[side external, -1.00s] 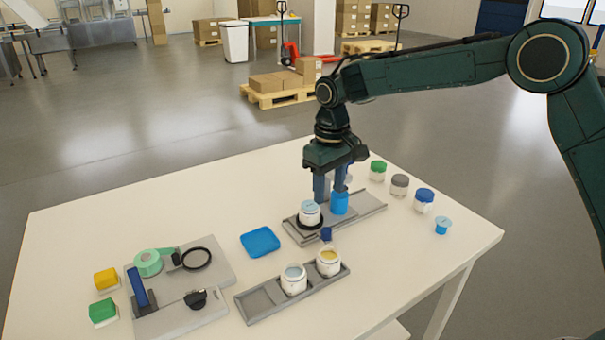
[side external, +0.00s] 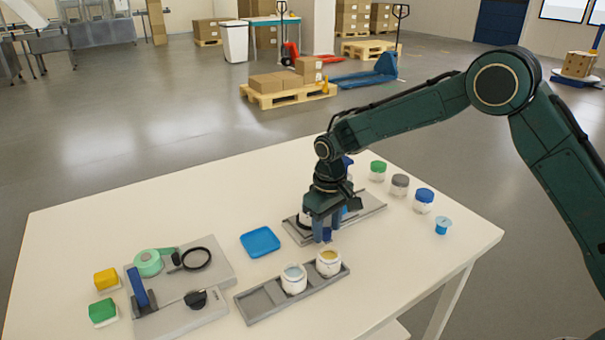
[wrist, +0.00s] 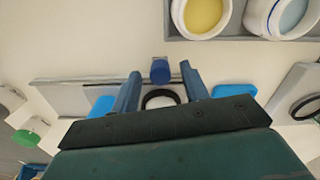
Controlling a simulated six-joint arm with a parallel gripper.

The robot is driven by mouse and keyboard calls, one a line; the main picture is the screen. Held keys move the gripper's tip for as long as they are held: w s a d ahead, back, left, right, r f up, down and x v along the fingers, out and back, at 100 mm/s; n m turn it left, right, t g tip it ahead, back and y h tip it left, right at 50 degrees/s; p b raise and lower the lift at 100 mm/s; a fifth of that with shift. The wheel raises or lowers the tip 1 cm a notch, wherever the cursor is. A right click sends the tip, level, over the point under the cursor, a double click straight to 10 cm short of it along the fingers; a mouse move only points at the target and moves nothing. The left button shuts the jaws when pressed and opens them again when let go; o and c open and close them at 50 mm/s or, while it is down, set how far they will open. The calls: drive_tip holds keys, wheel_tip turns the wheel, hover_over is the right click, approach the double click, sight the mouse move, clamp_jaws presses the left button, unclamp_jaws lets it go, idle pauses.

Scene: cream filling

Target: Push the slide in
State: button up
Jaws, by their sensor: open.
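The slide's blue knob (side external: 327,235) sticks out at the front of the grey filling station (side external: 371,208). In the wrist view the knob (wrist: 160,71) lies between the tips of my open gripper (wrist: 160,76), with a gap on both sides. My gripper (side external: 322,233) is lowered at the station's front in the side view. The black ring (wrist: 160,95) shows behind the knob, between the fingers. My gripper hides most of the station's middle, including the jar there, in the side view.
Two open white jars, one with yellow filling (side external: 329,256) and one pale blue (side external: 293,273), stand in a grey tray (side external: 259,300) close in front. Several lidded jars stand right of the station.

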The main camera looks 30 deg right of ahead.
clamp_jaws()
drive_tip(key=shift+d, duration=2.4)
unclamp_jaws()
drive_tip(key=shift+r, duration=0.2)
wheel_tip(320, 180, up, 14)
drive_tip(key=shift+f, duration=0.25)
